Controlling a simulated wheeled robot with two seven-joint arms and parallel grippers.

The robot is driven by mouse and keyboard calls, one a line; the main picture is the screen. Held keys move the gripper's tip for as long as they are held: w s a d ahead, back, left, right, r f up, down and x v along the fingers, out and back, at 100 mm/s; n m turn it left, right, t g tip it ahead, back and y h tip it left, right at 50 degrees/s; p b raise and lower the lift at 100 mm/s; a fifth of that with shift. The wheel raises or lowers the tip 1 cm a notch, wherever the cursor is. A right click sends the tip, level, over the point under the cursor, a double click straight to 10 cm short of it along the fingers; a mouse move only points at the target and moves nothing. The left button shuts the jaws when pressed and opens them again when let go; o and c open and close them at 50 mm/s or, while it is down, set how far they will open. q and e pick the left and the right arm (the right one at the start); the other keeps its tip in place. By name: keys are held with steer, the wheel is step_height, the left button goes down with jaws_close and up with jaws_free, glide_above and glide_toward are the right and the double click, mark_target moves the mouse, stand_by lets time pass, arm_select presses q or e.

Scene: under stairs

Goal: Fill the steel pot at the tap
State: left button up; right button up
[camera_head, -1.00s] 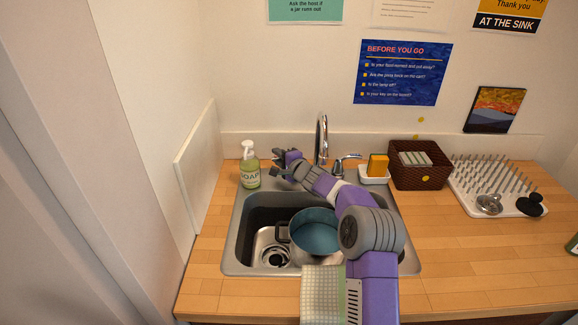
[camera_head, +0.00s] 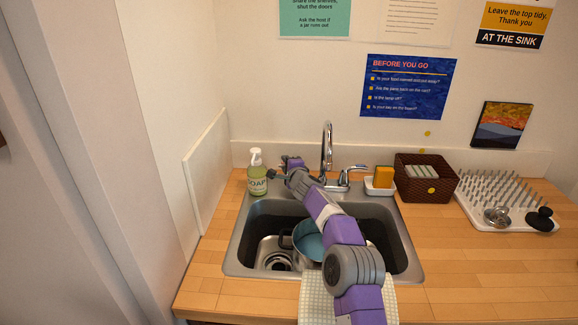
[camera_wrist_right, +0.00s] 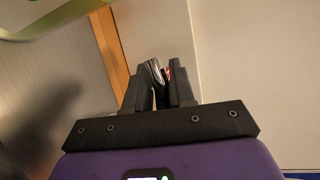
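The steel pot (camera_head: 309,240) sits in the sink basin. Its inside looks blue-teal, its dark handle points left, and my right arm hides its right part. I cannot tell whether it holds water. The chrome tap (camera_head: 327,150) stands behind the basin, with a lever (camera_head: 351,171) on its right. My right arm reaches across the pot, and my right gripper (camera_head: 276,174) is behind the basin, left of the tap and close to the soap bottle. In the right wrist view its fingers (camera_wrist_right: 159,72) are close together, with a shiny, partly red sliver between or behind them. My left gripper is out of view.
The soap bottle (camera_head: 257,173) stands at the sink's back left corner. A sponge in a white holder (camera_head: 380,189), a brown basket (camera_head: 426,184) and a drying rack (camera_head: 507,211) stand to the right. A checked cloth (camera_head: 313,297) hangs at the front.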

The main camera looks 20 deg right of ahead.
steer(key=shift+o, duration=1.3)
steer(key=shift+d, duration=0.1)
steer(key=shift+s+a+b, duration=0.4)
steer(key=shift+s+b, duration=0.15)
steer(key=shift+b, duration=0.3)
steer(key=shift+b+v, duration=0.55)
steer(key=shift+v, duration=0.35)
steer(key=shift+s+r, duration=0.15)
steer(key=shift+s, duration=0.2)
steer(key=shift+d+v, duration=0.1)
steer(key=shift+v, duration=0.85)
steer(key=shift+d+v, duration=0.15)
steer(key=shift+v, duration=0.85)
